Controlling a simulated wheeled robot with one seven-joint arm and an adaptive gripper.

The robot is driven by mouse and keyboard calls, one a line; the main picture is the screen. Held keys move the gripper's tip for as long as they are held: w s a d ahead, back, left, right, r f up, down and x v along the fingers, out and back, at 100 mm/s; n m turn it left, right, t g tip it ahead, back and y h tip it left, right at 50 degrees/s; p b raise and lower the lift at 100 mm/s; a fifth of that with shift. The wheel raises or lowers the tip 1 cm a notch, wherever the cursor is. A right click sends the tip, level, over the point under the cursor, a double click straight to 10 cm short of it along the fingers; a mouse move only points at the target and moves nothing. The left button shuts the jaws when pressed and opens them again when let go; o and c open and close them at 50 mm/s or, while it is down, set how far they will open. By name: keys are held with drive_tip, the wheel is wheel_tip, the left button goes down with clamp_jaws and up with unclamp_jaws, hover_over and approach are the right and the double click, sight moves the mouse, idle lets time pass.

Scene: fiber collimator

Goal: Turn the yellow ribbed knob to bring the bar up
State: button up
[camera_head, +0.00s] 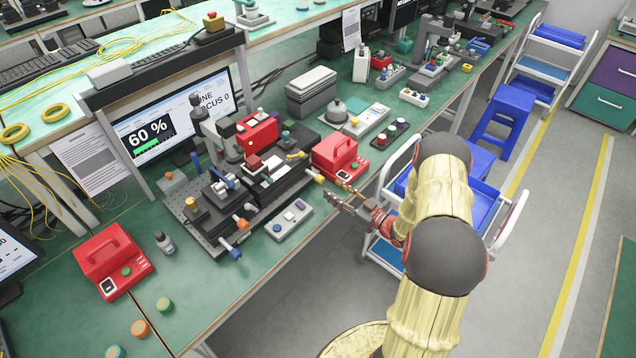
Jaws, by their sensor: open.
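The yellow knob (318,178) sits at the right end of the black optical stage (285,183), on the side facing my arm; its ribs are too small to make out. A second yellow part (297,155) lies farther back on the stage. My gripper (336,193) is open and empty, just right of and slightly below the nearer yellow knob, its fingers pointing toward the stage. They look apart from the knob. The monitor (170,115) behind the stage reads 60 % with a short green bar (147,148) under it.
A red box with a handle (335,152) stands close behind my gripper. A grey button panel (289,219) lies in front of the stage. Orange (241,223) and blue (234,253) knobs stick out at the stage's front. A blue-shelved cart (480,212) stands beside the bench.

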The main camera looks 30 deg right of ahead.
sight(323, 181)
drive_tip(key=b+x, duration=0.1)
drive_tip(key=x, duration=0.6)
drive_tip(key=shift+f, duration=0.1)
drive_tip(key=shift+c, duration=0.6)
clamp_jaws()
